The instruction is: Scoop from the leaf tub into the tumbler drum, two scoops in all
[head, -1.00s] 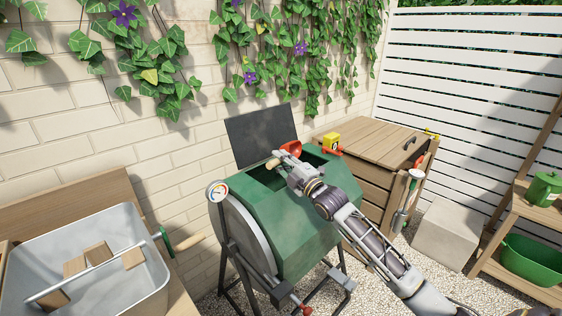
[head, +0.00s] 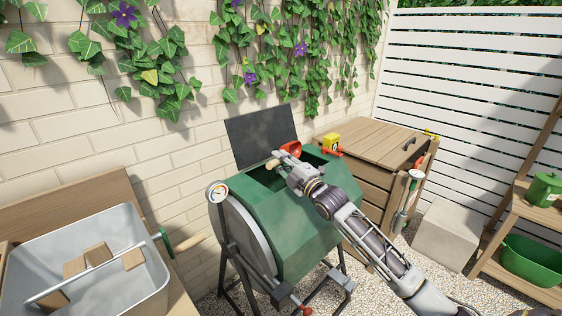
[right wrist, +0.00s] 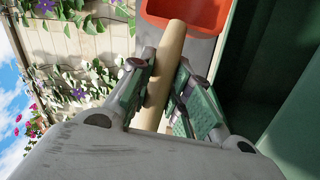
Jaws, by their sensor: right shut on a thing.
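The tumbler drum (head: 300,232) is green and stands on a dark frame, with its hatch open at the top. My right gripper (head: 282,164) is over the hatch. It is shut on the wooden handle (right wrist: 168,65) of a scoop, which runs between its fingers in the right wrist view. The orange-red scoop (head: 291,148) is at the hatch's far side. The part of its bowl (right wrist: 190,12) seen in the right wrist view shows no leaves. I cannot make out a leaf tub. My left gripper is not in view.
A grey metal basin (head: 145,292) with a crank bar and wooden paddles stands at lower left. The dark lid (head: 262,135) stands up behind the hatch. A wooden bin (head: 375,140) stands behind right, a pale block (head: 446,232) beside it. A shelf with green containers is at right.

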